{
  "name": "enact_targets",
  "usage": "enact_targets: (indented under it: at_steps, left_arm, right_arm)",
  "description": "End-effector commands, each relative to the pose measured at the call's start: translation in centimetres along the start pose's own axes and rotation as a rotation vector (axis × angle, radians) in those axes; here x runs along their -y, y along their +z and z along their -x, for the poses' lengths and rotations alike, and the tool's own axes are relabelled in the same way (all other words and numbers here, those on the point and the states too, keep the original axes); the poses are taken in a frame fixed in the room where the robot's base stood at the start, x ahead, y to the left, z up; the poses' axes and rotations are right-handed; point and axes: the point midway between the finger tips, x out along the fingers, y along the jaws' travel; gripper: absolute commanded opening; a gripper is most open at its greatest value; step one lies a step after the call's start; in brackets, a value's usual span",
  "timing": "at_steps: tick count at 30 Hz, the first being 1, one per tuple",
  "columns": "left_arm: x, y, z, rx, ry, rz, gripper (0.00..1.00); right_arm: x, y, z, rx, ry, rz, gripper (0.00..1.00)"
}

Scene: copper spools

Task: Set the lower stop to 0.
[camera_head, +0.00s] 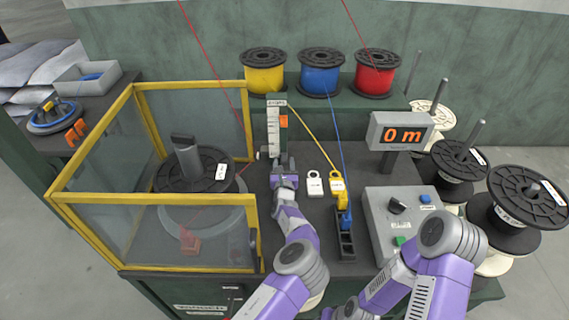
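The upright white scale (273,128) stands at the back of the bench, just right of the yellow-framed guard, with a dark back plate and tick marks. An orange stop (283,121) sits on its right side near the top. My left gripper (283,161) is at the foot of the scale and covers its lower end. I cannot make out a lower stop there, nor whether the fingers are open or shut on something. A small pale knob (258,155) shows just left of the gripper. My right arm is folded at the lower right; its gripper is not visible.
The guard (190,199) encloses a dark spool at left. A control box (400,212) stands at right. Yellow, blue and red spools line the back.

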Motion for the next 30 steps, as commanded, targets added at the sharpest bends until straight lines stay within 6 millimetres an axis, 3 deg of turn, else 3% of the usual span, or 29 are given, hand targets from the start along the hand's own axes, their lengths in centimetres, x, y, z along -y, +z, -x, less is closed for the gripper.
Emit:
enact_targets:
  at_steps: [11, 24, 30]
  left_arm:
    - [0.1, 0.3, 0.5, 0.005, -0.001, 0.000, 0.51]
    - [0.1, 0.3, 6.0, 0.003, -0.002, -0.001, 0.51]
    - [0.1, 0.2, 7.4, 0.003, -0.001, 0.000, 0.51]
  right_arm:
    - [0.1, 0.0, 0.3, 0.000, 0.000, 0.000, 0.43]
    - [0.6, 0.1, 1.7, 0.000, 0.000, 0.000, 0.43]
    - [0.7, 0.1, 2.0, 0.000, 0.000, 0.000, 0.43]
